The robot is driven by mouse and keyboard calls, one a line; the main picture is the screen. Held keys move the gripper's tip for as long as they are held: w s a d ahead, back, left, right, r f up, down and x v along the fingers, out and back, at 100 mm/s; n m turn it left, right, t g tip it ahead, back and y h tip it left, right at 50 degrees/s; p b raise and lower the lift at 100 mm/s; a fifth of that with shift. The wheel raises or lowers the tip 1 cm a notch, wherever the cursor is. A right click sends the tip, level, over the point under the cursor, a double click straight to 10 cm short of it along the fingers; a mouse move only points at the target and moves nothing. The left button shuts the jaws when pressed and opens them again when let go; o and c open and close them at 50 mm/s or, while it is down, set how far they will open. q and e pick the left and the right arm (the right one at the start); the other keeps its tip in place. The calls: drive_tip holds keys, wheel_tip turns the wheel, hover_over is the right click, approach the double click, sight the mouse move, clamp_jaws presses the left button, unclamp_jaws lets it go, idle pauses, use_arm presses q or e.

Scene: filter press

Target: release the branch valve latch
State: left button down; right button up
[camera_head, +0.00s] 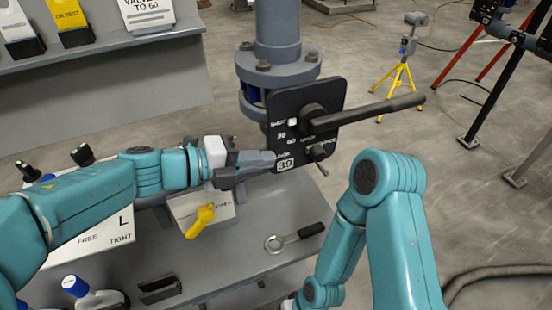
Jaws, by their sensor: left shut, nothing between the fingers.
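The branch valve has a dark plate (340,92) on a grey vertical pipe (278,30), with printed marks and a tag reading 39. A long black lever (375,108) extends right from the plate's hub. A small dark knob with a thin pin (319,153), which looks like the latch, sits low on the plate. My left gripper (268,161) is shut and empty, with its tips at the plate's lower left edge by the tag. I cannot tell whether they touch it. My right arm bends down at the lower right; its gripper is outside the picture.
A grey shelf (110,50) stands at upper left. A yellow tripod (398,90) stands on open floor behind.

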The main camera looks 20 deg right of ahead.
use_arm(q)
drive_tip(key=v, duration=0.5)
drive_tip(key=shift+d, duration=0.1)
idle(0.3)
